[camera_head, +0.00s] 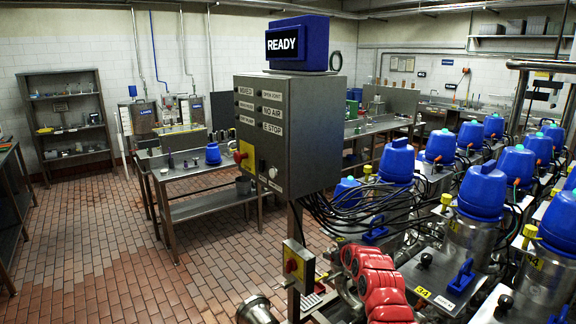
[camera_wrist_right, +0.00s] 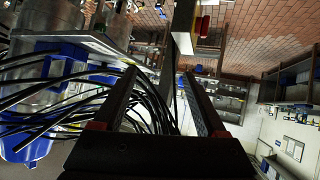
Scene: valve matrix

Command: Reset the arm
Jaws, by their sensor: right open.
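My right gripper (camera_wrist_right: 159,74) shows in the right wrist view with its two dark fingers spread apart. I see nothing clamped between them. Black cables (camera_wrist_right: 150,100) pass behind and beside the fingers, and I cannot tell whether they touch. In the head view I cannot make out either gripper. The grey control cabinet (camera_head: 312,135) stands in the middle, with a blue display (camera_head: 286,44) on top that reads READY. A small box with a red and yellow switch (camera_head: 293,266) is on the post below.
Rows of metal vessels with blue caps (camera_head: 481,188) fill the right. Red rounded parts (camera_head: 377,284) are low in front of them. Black cables (camera_head: 365,208) hang from the cabinet. A metal table (camera_head: 205,168) stands left of it. The brick floor (camera_head: 95,245) at left is clear.

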